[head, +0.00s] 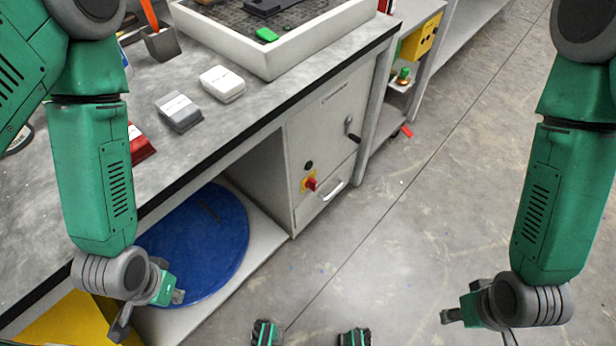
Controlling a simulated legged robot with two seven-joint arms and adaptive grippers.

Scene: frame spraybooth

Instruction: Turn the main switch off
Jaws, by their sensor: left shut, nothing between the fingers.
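The main switch (310,184) is a red rotary handle on a yellow plate, low on the front of the grey cabinet (335,130) under the workbench. The handle sticks out towards me; I cannot tell its exact setting. My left gripper (148,312) is shut and empty, low at the left by the bench's lower shelf. It is well apart from the switch, to the left and nearer me. My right gripper (478,325) hangs over the floor at the lower right, also apart from the switch. Its fingers are partly hidden, so its opening is unclear.
A black knob (309,165) sits just above the switch, a dark crank handle (351,128) higher right, and a pull handle (333,190) beside it. A blue disc (205,250) lies on the lower shelf (262,228). The floor (390,240) before the cabinet is clear.

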